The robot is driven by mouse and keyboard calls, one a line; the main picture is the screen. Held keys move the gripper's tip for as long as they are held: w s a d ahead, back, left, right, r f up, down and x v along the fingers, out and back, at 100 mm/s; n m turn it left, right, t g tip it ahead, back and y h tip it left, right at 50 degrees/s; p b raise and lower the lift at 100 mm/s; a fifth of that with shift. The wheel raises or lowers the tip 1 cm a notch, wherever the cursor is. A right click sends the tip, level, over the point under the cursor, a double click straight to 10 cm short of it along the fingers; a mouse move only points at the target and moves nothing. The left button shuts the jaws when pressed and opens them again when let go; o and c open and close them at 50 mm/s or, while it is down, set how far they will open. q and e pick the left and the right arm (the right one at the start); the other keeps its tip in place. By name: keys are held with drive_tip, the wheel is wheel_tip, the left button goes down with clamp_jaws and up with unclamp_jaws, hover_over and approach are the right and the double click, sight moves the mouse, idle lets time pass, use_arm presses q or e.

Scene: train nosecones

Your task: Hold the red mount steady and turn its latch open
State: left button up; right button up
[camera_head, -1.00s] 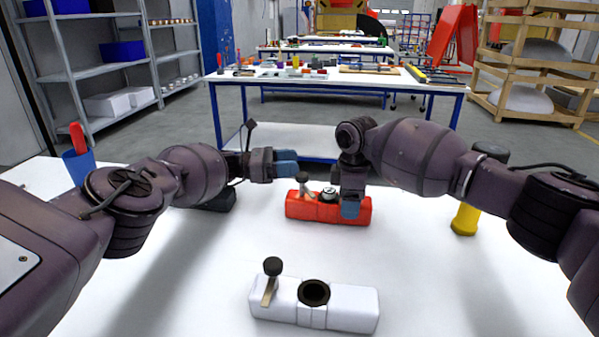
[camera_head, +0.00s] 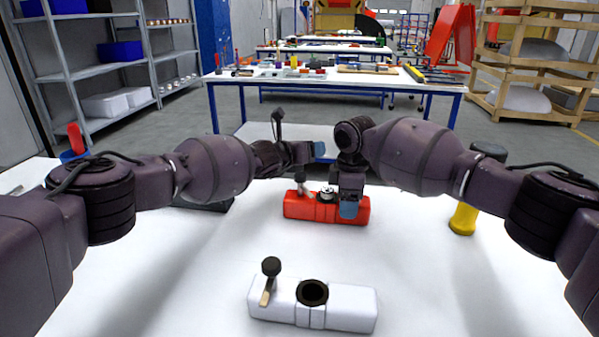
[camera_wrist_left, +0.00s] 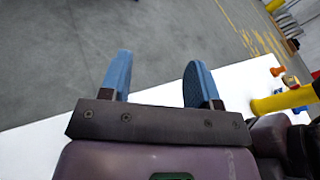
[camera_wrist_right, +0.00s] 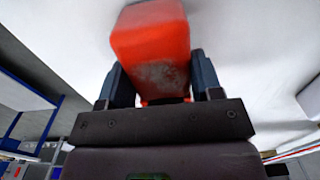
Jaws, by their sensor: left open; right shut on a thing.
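The red mount (camera_head: 298,208) lies on the white table behind the white mount. My left gripper (camera_head: 319,149) is above and behind the latch, open and empty. Its spread blue fingers (camera_wrist_left: 160,82) show in the left wrist view.
A white mount (camera_head: 350,308) with a black-knobbed lever and a dark round opening lies in front. A yellow-bodied tool (camera_head: 464,217) stands at the right. A blue cup (camera_head: 72,155) with a red handle is at the left. The table between the mounts is clear.

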use_arm(q)
drive_tip(key=n+y, duration=0.1)
drive_tip(key=y, duration=0.1)
drive_tip(key=g+y, duration=0.7)
drive_tip(key=g, duration=0.1)
approach(300, 175)
drive_tip(key=x, duration=0.9)
drive_tip(key=shift+c, duration=0.4)
drive_tip(key=c, duration=0.8)
drive_tip(key=shift+c, duration=0.2)
